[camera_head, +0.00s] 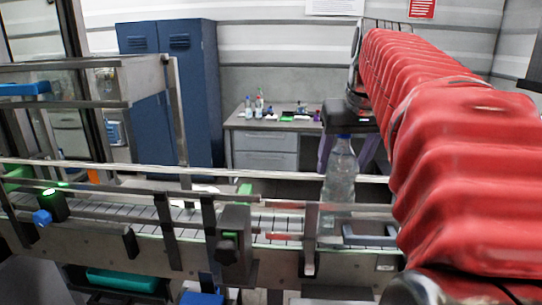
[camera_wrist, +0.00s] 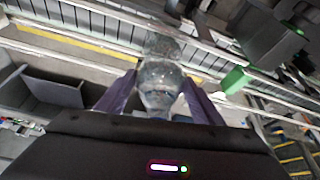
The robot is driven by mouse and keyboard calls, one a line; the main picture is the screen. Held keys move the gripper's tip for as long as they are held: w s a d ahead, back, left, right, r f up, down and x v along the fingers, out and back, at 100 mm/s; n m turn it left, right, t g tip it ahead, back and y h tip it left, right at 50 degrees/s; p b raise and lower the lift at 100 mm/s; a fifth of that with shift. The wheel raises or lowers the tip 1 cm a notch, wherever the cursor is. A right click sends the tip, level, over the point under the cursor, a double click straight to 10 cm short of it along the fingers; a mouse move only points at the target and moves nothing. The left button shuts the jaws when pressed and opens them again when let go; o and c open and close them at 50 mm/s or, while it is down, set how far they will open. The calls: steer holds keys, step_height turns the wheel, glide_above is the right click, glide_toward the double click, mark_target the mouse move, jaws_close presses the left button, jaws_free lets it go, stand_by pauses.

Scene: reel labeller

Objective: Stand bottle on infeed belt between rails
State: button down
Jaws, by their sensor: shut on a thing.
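A clear plastic bottle with a blue cap (camera_head: 340,172) is upright in the head view, right of centre. My gripper (camera_head: 347,152) has purple fingers and is shut on the bottle near its upper part. In the wrist view the bottle (camera_wrist: 160,85) shows between the two fingers (camera_wrist: 158,95). The infeed belt (camera_head: 190,216) runs across the head view, with a far rail (camera_head: 230,174) and a near rail (camera_head: 110,205) along it. The bottle's lower end overlaps the right part of the conveyor in the picture. I cannot tell whether its base touches the belt.
A dark box on a bracket (camera_head: 234,240) stands at the near side of the conveyor. A green block (camera_wrist: 235,80) is right of the bottle in the wrist view. Behind are a blue cabinet (camera_head: 172,90) and a desk with bottles (camera_head: 262,122).

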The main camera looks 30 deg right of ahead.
steer(key=c, duration=0.5)
jaws_free()
steer(key=v, duration=1.2)
stand_by(0.3)
